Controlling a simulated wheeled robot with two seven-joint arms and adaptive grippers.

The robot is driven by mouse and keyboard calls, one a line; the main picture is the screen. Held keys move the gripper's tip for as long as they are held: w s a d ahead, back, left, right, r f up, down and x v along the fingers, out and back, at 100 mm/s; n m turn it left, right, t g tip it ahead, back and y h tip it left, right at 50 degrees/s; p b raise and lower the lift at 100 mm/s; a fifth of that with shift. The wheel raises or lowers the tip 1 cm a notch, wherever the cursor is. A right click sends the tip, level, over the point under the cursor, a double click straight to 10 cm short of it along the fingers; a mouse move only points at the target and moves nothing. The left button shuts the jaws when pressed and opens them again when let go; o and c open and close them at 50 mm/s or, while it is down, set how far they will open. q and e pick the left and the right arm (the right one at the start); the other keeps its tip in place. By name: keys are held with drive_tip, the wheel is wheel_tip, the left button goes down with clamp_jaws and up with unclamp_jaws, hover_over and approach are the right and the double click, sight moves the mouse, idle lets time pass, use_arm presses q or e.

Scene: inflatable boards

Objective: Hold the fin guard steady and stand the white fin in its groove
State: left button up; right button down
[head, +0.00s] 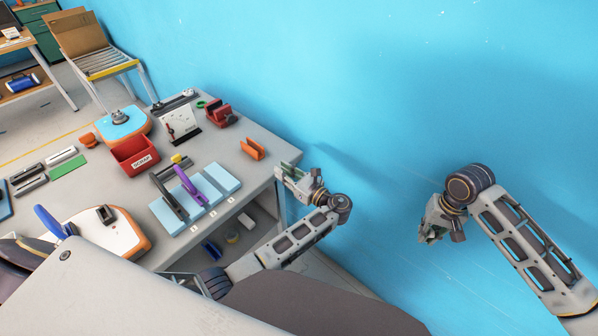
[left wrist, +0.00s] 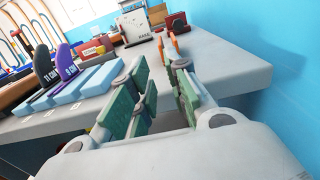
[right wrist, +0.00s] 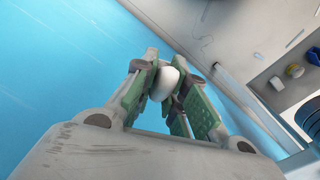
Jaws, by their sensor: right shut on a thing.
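An orange channel-shaped piece, which looks like the fin guard (head: 252,149), stands on the table near its wall-side edge. It also shows beyond my left fingers in the left wrist view (left wrist: 174,42). My left gripper (head: 287,172) is open and empty at the table's right corner, a short way from the guard. My right gripper (head: 430,236) is off the table in front of the blue wall.
A light blue slotted rack (head: 222,178) holds a purple fin (head: 187,185) and a dark fin (head: 168,194). A red scrap bin (head: 135,156), a white gauge (head: 180,122) and a red vise (head: 219,113) stand farther back. The table around the guard is clear.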

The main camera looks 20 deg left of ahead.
sight(262, 163)
use_arm(q)
drive_tip(key=shift+p+x, duration=0.35)
drive_tip(key=shift+x, duration=5.7)
clamp_jaws()
drive_tip(key=shift+d, duration=0.1)
drive_tip(key=shift+o, duration=1.5)
unclamp_jaws()
drive_tip(key=shift+d, duration=0.1)
